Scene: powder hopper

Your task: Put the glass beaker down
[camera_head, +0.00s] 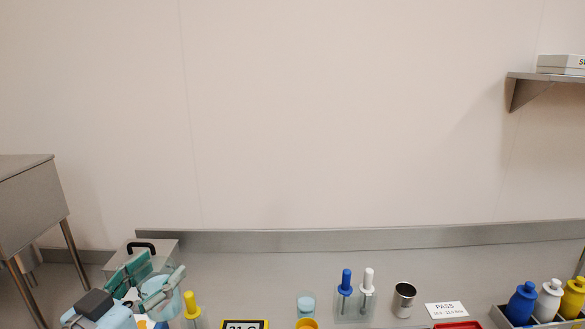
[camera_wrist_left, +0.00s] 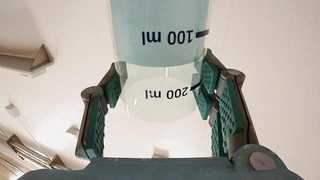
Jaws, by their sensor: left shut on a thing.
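The glass beaker (camera_head: 160,303) is clear with a pale blue tint and shows at the lower left of the head view, over the left part of the steel bench. My left gripper (camera_head: 150,284), with teal finger pads, is shut on it. In the left wrist view the beaker (camera_wrist_left: 160,60) stands between the two fingers of the left gripper (camera_wrist_left: 160,105). Its dark 100 ml and 200 ml marks read upside down there. The beaker's lower part is hidden in the head view, so I cannot tell whether it touches the bench. My right gripper is not in view.
A steel box with a black handle (camera_head: 158,250) stands just behind the gripper. A yellow-topped tool (camera_head: 191,302) is close on the right. Farther right are a display (camera_head: 244,325), blue and white handled tools (camera_head: 346,281), a steel cup (camera_head: 404,299) and bottles (camera_head: 522,302).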

